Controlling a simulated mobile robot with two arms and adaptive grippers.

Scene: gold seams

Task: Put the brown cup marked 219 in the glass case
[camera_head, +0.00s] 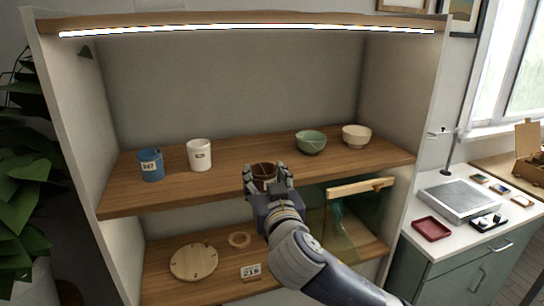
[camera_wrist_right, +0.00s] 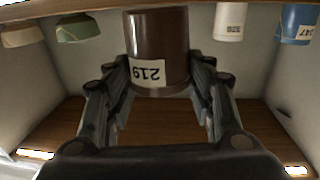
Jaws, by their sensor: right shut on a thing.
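The brown cup marked 219 (camera_wrist_right: 155,45) is between the fingers of my right gripper (camera_wrist_right: 160,95), and its 219 label appears upside down in the wrist view. In the head view only the top of the brown cup (camera_head: 264,170) shows above my right gripper (camera_head: 266,180), in front of the upper shelf's front edge. The gripper is shut on the cup. A glass case (camera_head: 345,225) with a wooden top bar stands on the lower shelf at the right; my right arm hides part of it. My left gripper is not in view.
On the upper shelf stand a blue cup (camera_head: 150,165), a white cup (camera_head: 199,155), a green bowl (camera_head: 311,142) and a cream bowl (camera_head: 356,135). The lower shelf holds a round wooden board (camera_head: 194,262), a wooden ring (camera_head: 239,240) and a 219 card (camera_head: 250,271).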

